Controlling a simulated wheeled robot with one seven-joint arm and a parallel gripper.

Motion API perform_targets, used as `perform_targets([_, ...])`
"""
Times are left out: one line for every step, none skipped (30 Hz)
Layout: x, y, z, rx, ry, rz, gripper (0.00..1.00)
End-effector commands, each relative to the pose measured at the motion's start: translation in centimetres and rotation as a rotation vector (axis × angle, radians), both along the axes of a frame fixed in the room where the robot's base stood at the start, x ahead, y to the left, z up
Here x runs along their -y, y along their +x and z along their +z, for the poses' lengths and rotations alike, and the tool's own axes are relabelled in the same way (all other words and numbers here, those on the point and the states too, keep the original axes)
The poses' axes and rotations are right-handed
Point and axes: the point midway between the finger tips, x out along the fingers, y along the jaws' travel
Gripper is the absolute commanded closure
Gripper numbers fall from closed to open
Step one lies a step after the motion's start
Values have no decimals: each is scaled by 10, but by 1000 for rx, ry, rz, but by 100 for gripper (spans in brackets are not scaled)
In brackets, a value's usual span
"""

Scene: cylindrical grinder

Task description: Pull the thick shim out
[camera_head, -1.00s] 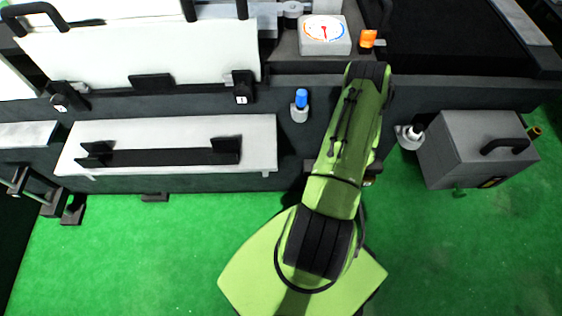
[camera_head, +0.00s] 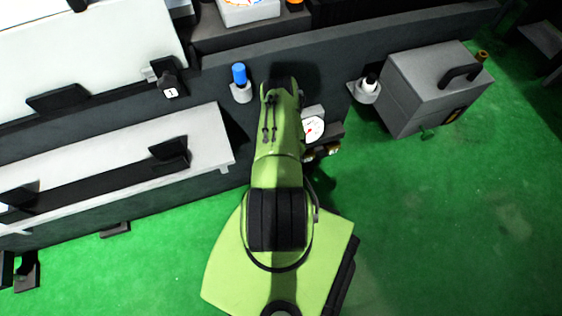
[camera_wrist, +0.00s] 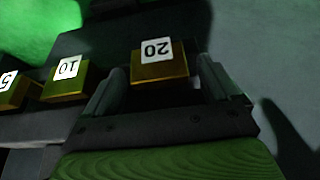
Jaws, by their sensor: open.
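A row of brass-coloured shim blocks with white number labels shows upside down in the wrist view. The block marked 20 (camera_wrist: 160,68) is the widest-looking and appears to be the thick shim. The 10 block (camera_wrist: 66,80) and the 5 block (camera_wrist: 9,88) stand to its left. My gripper (camera_wrist: 162,80) is open, with one finger on each side of the 20 block in the picture. I cannot tell whether either finger touches it.
A white dial gauge (camera_head: 313,129) stands beside my arm. A blue-capped holder (camera_head: 240,82) is to its left and a grey box with a black handle (camera_head: 438,88) to its right. A white shelf (camera_head: 205,125) is at left. The green floor (camera_head: 440,220) at right is clear.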

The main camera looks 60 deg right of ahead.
Motion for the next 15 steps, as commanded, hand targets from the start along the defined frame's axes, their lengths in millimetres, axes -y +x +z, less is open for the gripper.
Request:
perform_targets([2,1,-6,0,-1,0,11])
perform_targets([2,2,-8,0,-1,0,11])
perform_targets([3,2,-9,-1,-2,-1,11])
perform_targets([3,3,-9,-1,-2,-1,11])
perform_targets([3,3,-9,-1,-2,-1,11])
perform_targets([3,3,-9,-1,-2,-1,11])
perform_targets([3,3,-8,-1,-2,-1,11])
perform_targets([3,3,-8,-1,-1,0,11])
perform_targets([3,3,-8,-1,-1,0,11])
perform_targets([3,3,-8,-1,-1,0,11])
perform_targets([3,3,-8,-1,-1,0,14])
perform_targets([3,3,-8,-1,-1,0,20])
perform_targets([3,3,-8,-1,-1,0,24])
perform_targets([3,3,-8,-1,-1,0,29])
perform_targets([3,3,-8,-1,-1,0,35])
